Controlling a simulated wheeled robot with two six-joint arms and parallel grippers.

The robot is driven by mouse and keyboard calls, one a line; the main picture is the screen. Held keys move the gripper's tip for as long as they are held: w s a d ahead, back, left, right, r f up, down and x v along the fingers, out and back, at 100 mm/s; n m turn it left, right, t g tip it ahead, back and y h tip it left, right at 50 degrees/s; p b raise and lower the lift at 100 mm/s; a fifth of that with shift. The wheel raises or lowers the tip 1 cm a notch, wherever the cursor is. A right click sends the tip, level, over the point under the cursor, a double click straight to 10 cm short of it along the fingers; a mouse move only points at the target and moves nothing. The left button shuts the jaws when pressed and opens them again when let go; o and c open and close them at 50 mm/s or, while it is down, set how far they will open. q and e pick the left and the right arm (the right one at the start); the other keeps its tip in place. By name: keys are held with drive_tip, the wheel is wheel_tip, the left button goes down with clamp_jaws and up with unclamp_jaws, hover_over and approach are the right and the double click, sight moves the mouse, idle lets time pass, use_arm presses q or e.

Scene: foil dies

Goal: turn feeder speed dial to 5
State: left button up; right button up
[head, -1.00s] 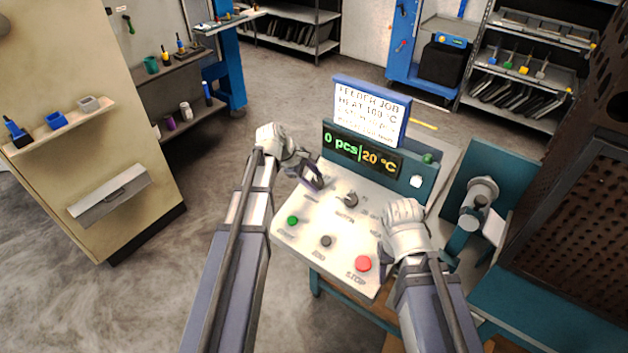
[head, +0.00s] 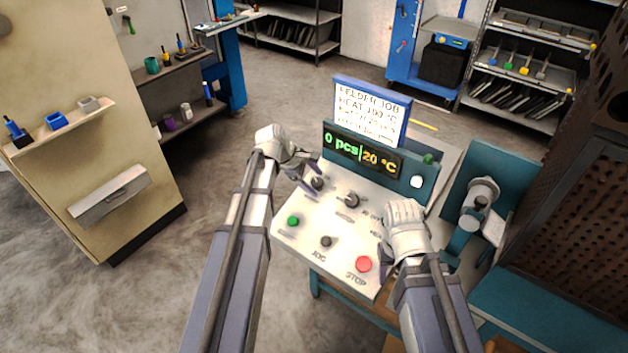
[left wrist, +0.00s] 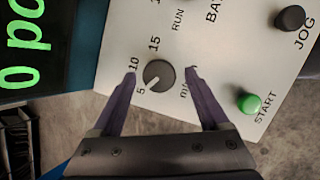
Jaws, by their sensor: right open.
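The feeder speed dial (left wrist: 159,74) is a dark round knob on the white panel (left wrist: 215,60), with 5, 10 and 15 printed around it. Its pale pointer line faces the 5. In the head view the dial (head: 317,183) shows at the panel's far left. My left gripper (head: 310,177) is just by it. In the left wrist view the left gripper (left wrist: 161,74) is open, one finger on each side of the dial, with gaps showing. My right gripper (head: 388,245) is over the panel's right side near the red button; its fingertips are mostly hidden.
A second dial (head: 350,200), a green START button (head: 293,221), a dark JOG knob (head: 325,241) and a red STOP button (head: 363,264) share the panel. A display (head: 362,152) reading 0 pcs and 20 °C stands behind. A perforated cabinet (head: 570,200) is at right.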

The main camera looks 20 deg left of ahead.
use_arm(q)
drive_tip(key=shift+r, duration=0.1)
drive_tip(key=p+v, duration=0.6)
drive_tip(key=v, duration=0.1)
drive_tip(key=shift+a+r+p, duration=0.15)
drive_tip(key=shift+r+p, duration=0.05)
drive_tip(key=shift+p, duration=0.15)
drive_tip(key=shift+s, duration=0.15)
drive_tip(key=s+d+f+m+g+y, duration=0.1)
drive_tip(key=s+d+m+g+y, duration=0.1)
drive_tip(key=s+d+m, duration=0.7)
drive_tip(key=s+d+f+m+g+y, duration=0.2)
drive_tip(key=s+d+m+y, duration=0.2)
drive_tip(key=s+d+m, duration=0.4)
drive_tip(key=s+m, duration=0.3)
drive_tip(key=m, duration=0.1)
drive_tip(key=shift+s+d+m, duration=0.25)
drive_tip(key=shift+d+m, duration=0.15)
